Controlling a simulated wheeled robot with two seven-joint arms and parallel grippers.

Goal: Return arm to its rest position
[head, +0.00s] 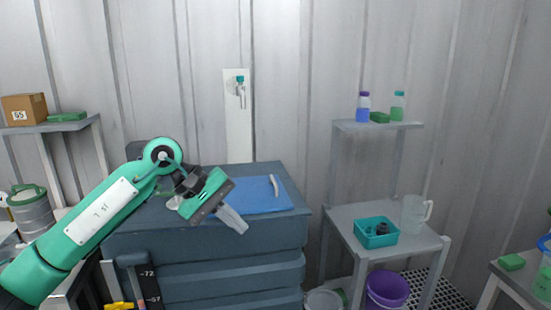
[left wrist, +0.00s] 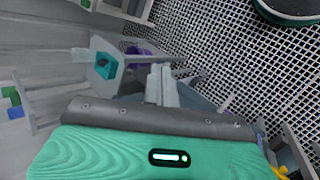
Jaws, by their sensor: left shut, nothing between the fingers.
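My left gripper (head: 232,220) is shut and empty. Its arm comes in from the left in the head view, and the fingers point down and to the right in front of the blue-grey cabinet. The closed fingers also show in the left wrist view (left wrist: 161,84). A blue mat (head: 262,205) lies on the cabinet top, partly behind the gripper, with a pale curved handle-like piece (head: 274,186) on it. My right gripper is in neither view.
A grey shelf stand (head: 350,215) at the right holds a teal bin (head: 376,232) and a clear jug (head: 416,214). Bottles (head: 363,106) stand on its upper shelf. A purple bucket (head: 388,286) is below. A tap (head: 240,90) is on the wall. A box (head: 24,109) sits on the left shelf.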

